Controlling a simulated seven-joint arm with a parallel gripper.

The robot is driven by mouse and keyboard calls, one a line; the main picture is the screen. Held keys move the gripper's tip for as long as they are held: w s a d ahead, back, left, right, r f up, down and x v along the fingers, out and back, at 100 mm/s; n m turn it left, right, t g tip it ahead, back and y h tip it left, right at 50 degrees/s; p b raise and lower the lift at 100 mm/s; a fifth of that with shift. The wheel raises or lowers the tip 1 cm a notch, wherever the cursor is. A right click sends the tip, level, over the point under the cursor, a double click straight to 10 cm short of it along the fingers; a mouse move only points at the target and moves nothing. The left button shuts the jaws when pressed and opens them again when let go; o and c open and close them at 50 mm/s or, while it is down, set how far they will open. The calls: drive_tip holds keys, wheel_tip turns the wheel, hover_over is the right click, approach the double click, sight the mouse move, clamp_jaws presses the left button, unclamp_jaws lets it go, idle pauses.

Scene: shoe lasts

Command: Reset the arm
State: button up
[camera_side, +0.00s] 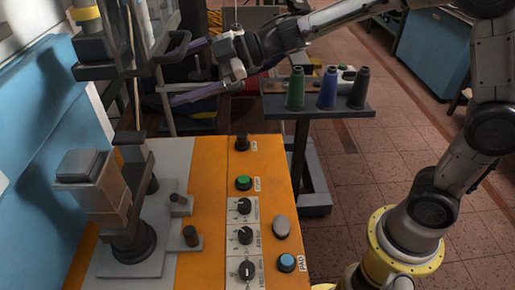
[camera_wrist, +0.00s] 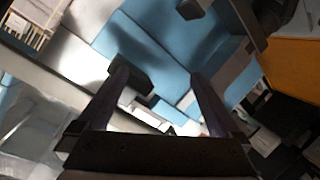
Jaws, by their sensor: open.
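My gripper (camera_side: 167,78) is in the upper left of the side view, held in the air beyond the orange control panel. Its two long, dark fingers are spread apart, one above the other, and point left toward the machine. No object shows between them. In the wrist view my gripper (camera_wrist: 158,76) also shows spread fingers, with blue and pale machine surfaces behind them. The upper fingertip is close to a dark bracket (camera_side: 172,48) on the machine; I cannot tell whether they touch. No shoe last is clearly seen.
The orange panel (camera_side: 210,220) carries knobs and buttons. A grey block on a post (camera_side: 105,185) stands at its left. A dark stand (camera_side: 320,112) holds green, blue and dark thread cones. A blue cabinet (camera_side: 435,52) is at the back right. Tiled floor lies open at right.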

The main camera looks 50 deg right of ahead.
drive_tip(key=s+d+r+m+t+h, duration=0.1)
drive_tip(key=s+d+m+t+h, duration=0.1)
drive_tip(key=s+d+m+h, duration=0.6)
drive_tip(key=s+d+r+m+t+h, duration=0.1)
drive_tip(key=d+m+h, duration=0.3)
drive_tip(key=d, duration=0.8)
drive_tip(key=s+f+m+g, duration=0.2)
drive_tip(key=s+f, duration=0.3)
drive_tip(key=s, duration=0.5)
drive_tip(key=s+f+m+g, duration=0.3)
drive_tip(key=s+f+g, duration=0.1)
drive_tip(key=s, duration=0.7)
drive_tip(key=shift+s+a+f+g+y, duration=0.2)
drive_tip(key=shift+a+f+g+y, duration=0.25)
drive_tip(key=shift+f, duration=0.15)
